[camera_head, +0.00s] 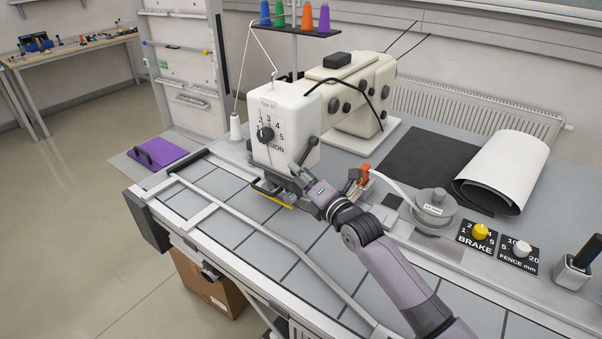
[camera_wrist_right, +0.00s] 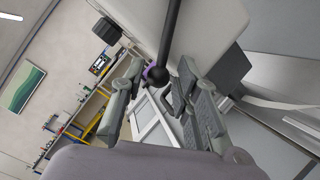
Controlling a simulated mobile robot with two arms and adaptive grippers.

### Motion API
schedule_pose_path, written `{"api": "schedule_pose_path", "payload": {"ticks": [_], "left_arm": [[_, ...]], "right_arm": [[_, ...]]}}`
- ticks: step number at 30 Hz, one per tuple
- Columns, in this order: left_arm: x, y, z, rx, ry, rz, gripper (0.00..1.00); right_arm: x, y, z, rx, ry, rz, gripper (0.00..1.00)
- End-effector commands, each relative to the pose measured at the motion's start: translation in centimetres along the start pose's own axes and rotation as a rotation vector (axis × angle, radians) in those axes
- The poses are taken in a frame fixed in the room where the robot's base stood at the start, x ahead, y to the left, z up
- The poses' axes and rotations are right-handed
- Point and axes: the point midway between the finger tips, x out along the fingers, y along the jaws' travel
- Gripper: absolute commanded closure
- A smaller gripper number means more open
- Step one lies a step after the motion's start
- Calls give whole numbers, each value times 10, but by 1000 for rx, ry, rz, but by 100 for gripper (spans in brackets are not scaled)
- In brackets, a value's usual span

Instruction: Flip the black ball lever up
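In the right wrist view a black lever rod ending in a round black ball (camera_wrist_right: 158,76) comes down from the top, in front of the white machine head. The ball lies between the two fingers of my right gripper (camera_wrist_right: 160,102) in the picture; I see no clear contact. The fingers are apart. In the head view my right gripper (camera_head: 294,178) is low at the right front of the sewing machine head (camera_head: 285,110). There the gripper and wrist crowd the lever, and I cannot clearly make out its ball. My left gripper is not in view.
A yellow bar (camera_head: 272,197) lies under the machine head. Right of my wrist are a red clip (camera_head: 364,173), a grey round spool (camera_head: 435,205), the brake dial (camera_head: 480,231) and a white roll (camera_head: 503,170). The front tabletop is mostly clear.

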Motion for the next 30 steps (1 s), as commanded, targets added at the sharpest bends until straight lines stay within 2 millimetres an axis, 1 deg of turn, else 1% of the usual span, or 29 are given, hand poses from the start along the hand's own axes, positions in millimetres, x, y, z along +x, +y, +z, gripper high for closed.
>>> {"api": "schedule_pose_path", "payload": {"ticks": [7,8,20,30], "left_arm": [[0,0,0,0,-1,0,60],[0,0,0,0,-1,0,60],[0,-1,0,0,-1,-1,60],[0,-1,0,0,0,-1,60]], "right_arm": [[1,0,0,0,0,1,71],[1,0,0,0,0,1,72],[0,0,0,0,0,0,99],[0,0,0,0,0,0,100]]}}
